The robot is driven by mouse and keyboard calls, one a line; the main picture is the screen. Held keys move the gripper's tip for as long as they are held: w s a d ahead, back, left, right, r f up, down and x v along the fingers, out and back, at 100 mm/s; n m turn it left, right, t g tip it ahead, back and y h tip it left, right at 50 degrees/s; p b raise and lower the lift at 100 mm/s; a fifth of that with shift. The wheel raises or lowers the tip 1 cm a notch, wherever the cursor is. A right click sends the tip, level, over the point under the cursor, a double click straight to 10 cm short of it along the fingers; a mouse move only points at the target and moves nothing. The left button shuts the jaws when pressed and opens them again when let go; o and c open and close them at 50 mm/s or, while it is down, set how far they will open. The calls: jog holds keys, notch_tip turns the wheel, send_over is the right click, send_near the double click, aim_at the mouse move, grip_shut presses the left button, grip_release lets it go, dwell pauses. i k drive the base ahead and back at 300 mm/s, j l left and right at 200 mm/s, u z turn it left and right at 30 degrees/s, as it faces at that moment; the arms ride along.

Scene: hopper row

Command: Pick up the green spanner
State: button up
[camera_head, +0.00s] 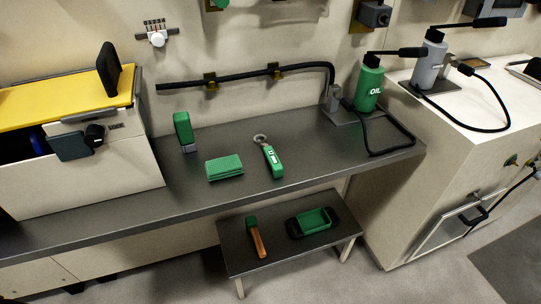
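The green spanner (270,158) lies on the dark grey worktop (310,150), near the middle of the head camera view. Its grey ring end points up and left, toward the wall, and its green handle with white marking points toward the front edge. Nothing covers it, and nothing touches it. My gripper is not in view.
A folded green cloth (225,168) and an upright green block-like item (185,131) are left of the spanner. A green oil can (369,84) with a black hose stands right. Below, a low bench (275,252) holds a green-headed tool (255,238) and a green tray (313,222).

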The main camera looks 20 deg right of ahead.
aim_at(276, 165)
jog(key=j+z, duration=0.25)
jog(key=j, duration=0.2)
jog(key=i+j+z, duration=0.35)
jog(key=j, duration=0.25)
jog(key=i, duration=0.2)
jog(key=j+z, duration=0.05)
